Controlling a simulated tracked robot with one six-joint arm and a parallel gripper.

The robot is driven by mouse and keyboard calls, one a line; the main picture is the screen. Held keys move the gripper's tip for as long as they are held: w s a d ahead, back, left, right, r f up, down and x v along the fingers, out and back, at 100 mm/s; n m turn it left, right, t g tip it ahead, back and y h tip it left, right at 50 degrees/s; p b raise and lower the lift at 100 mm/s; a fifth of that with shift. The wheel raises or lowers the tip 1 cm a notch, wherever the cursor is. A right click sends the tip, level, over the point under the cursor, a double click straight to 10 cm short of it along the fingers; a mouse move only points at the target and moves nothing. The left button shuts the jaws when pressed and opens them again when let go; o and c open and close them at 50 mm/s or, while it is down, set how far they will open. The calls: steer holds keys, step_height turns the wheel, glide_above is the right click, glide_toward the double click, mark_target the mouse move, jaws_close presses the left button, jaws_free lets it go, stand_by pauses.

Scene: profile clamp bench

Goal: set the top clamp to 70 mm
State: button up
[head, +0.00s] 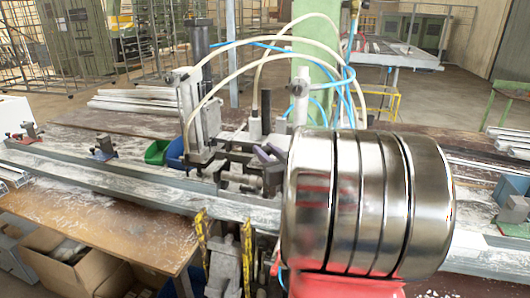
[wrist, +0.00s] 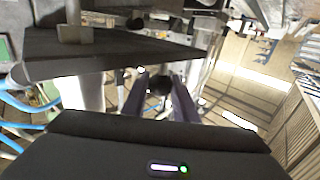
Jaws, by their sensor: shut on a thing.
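The clamp assembly (head: 200,125) stands on the bench's long rail, left of my metal arm link in the head view. It has grey blocks, upright dark cylinders and pale hoses. My gripper (head: 268,156) is at its right side, partly hidden by my arm. In the wrist view, the two dark fingers of my gripper (wrist: 159,96) are on either side of a dark round knob (wrist: 160,84), shut on it. A dark flat plate (wrist: 110,47) crosses above the fingers. I cannot read any millimetre scale in either view.
A long grey rail (head: 120,189) runs along the bench, with small stops (head: 103,148) at left. Blue and pale hoses (head: 345,75) loop over the clamp. A green column (head: 315,70) stands close behind.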

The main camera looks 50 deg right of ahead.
jaws_close()
steer(key=shift+r, duration=1.9)
steer(key=shift+o, duration=2.3)
jaws_free()
steer(key=o, duration=0.3)
steer(key=shift+o, duration=0.2)
steer(key=shift+f, duration=0.1)
steer(key=shift+s, duration=0.1)
